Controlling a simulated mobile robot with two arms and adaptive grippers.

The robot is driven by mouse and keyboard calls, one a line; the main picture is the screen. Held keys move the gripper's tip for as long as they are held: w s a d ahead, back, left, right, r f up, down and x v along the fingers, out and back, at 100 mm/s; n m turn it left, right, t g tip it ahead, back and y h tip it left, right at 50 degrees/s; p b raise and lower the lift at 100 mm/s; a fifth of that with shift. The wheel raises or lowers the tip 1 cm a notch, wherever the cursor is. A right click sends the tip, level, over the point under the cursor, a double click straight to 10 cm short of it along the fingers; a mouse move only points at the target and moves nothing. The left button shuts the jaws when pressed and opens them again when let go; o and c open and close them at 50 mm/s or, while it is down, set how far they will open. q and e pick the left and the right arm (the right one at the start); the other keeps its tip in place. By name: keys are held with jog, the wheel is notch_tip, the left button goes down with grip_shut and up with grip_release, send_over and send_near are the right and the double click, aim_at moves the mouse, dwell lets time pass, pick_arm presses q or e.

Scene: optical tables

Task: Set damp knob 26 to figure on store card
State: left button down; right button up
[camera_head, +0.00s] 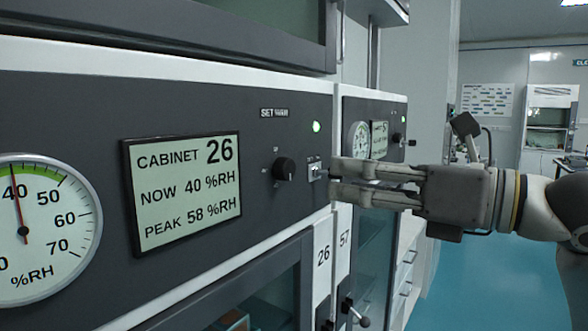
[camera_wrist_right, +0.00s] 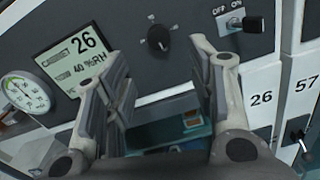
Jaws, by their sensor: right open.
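The damp knob of cabinet 26 (camera_head: 284,168) is a small black knob with a light mark, on the dark panel right of the display (camera_head: 185,190). The display reads NOW 40 %RH, PEAK 58 %RH. In the wrist view the knob (camera_wrist_right: 158,38) lies beyond the gap between my fingers. My right gripper (camera_head: 335,179) is open and empty, its fingers pointing left, right of the knob and apart from it. The round %RH gauge (camera_head: 23,230) has its needle near 40. I cannot make out a store card. My left gripper is not in view.
An OFF/ON switch with a black lever (camera_wrist_right: 252,24) sits right of the knob; in the head view the switch (camera_head: 315,171) is close to my fingertips. Cabinet 57 (camera_head: 379,140) stands beyond. Glass doors lie below the panels. Blue floor (camera_head: 470,285) is open at right.

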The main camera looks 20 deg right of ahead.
aim_at(290, 172)
jog(key=p+x, duration=0.3)
jog(key=x, duration=0.6)
jog(key=shift+a+r+p, duration=0.1)
jog(key=shift+p, duration=0.2)
jog(key=shift+w+a, duration=0.35)
jog(key=shift+w, duration=0.1)
jog(key=c, duration=1)
jog(key=shift+n, duration=0.3)
